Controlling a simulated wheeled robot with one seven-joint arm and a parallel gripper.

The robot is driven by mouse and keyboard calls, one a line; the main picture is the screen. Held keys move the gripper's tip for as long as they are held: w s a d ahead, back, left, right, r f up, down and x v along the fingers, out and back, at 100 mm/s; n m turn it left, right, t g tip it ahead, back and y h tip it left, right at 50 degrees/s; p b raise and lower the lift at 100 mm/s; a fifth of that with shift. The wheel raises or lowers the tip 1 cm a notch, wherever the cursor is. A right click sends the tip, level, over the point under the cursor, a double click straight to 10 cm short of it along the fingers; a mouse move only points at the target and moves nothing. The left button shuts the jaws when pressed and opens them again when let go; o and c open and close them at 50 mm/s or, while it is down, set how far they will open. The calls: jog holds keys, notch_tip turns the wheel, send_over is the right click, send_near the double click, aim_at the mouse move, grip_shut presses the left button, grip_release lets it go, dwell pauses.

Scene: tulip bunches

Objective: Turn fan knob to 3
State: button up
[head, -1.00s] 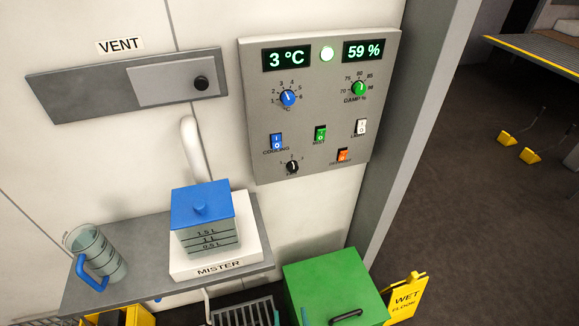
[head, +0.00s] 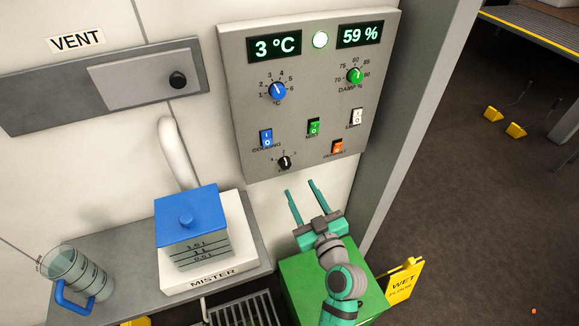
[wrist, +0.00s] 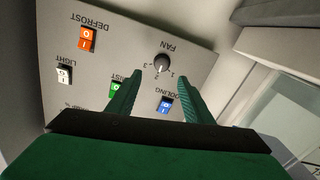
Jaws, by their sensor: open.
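The fan knob (head: 285,163) is a small black dial low on the grey control panel (head: 230,100). In the wrist view the fan knob (wrist: 162,63) shows a white pointer line and marks 1, 2 and 3 beside it; I cannot tell surely which mark it points to. My gripper (head: 300,187) is in front of the panel, just below the fan knob and a little to its right. Its two green fingers are apart and empty. In the wrist view the gripper (wrist: 160,80) has the fan knob beyond its fingertips, between them and apart from them.
Near the knob are the blue cooling switch (head: 265,139), green mist switch (head: 313,128) and orange defrost switch (head: 337,146). The mister tank (head: 188,230) stands on a shelf at left, with a jug (head: 75,275). A green box (head: 300,265) is below my arm.

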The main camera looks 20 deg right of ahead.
aim_at(286, 166)
jog(key=w, duration=0.5)
jog(key=w+a, duration=0.1)
jog(key=w, duration=0.2)
jog(key=shift+a, duration=0.1)
jog(key=shift+w+d, duration=0.2)
jog(key=shift+w, duration=0.65)
jog(key=shift+w, duration=0.15)
jog(key=c, duration=1.1)
jog(key=o, duration=1)
jog(key=shift+o, duration=0.5)
jog(key=shift+d, duration=0.25)
jog(key=shift+a, duration=0.25)
jog(key=shift+s, duration=0.4)
jog(key=s, duration=1)
jog(key=shift+d, duration=0.4)
